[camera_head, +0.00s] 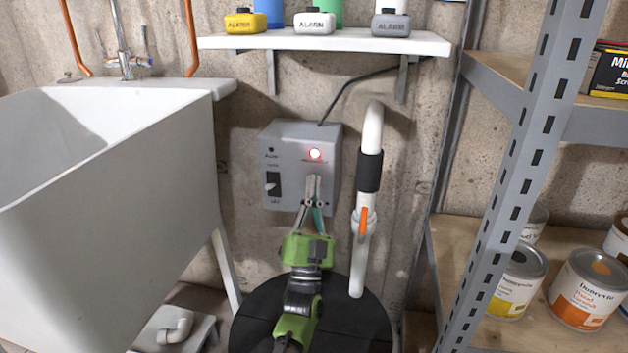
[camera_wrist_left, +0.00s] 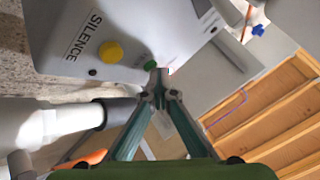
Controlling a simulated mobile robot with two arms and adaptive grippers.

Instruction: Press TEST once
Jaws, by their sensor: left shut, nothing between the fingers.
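The grey control box (camera_head: 290,135) is on the wall below the shelf, with a lit red lamp (camera_head: 315,154) and a black switch (camera_head: 272,185) on its front. In the left wrist view the box (camera_wrist_left: 75,15) shows a yellow button (camera_wrist_left: 110,52) beside the word SILENCE. A green button (camera_wrist_left: 151,66) is partly hidden by my fingertips, and the small lettering beside it is unreadable. My left gripper (camera_head: 313,180) is shut and empty, its tips in front of the lower right of the box. It also shows in the left wrist view (camera_wrist_left: 157,77); whether the tips touch the green button I cannot tell. My right gripper is not in view.
A white pipe (camera_head: 371,125) with an orange-handled valve (camera_head: 363,222) stands close right of the box. A white sink (camera_head: 150,150) is at left. A metal rack (camera_head: 530,140) with paint cans is at right. A shelf (camera_head: 330,42) holding ALARM-labelled items is above.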

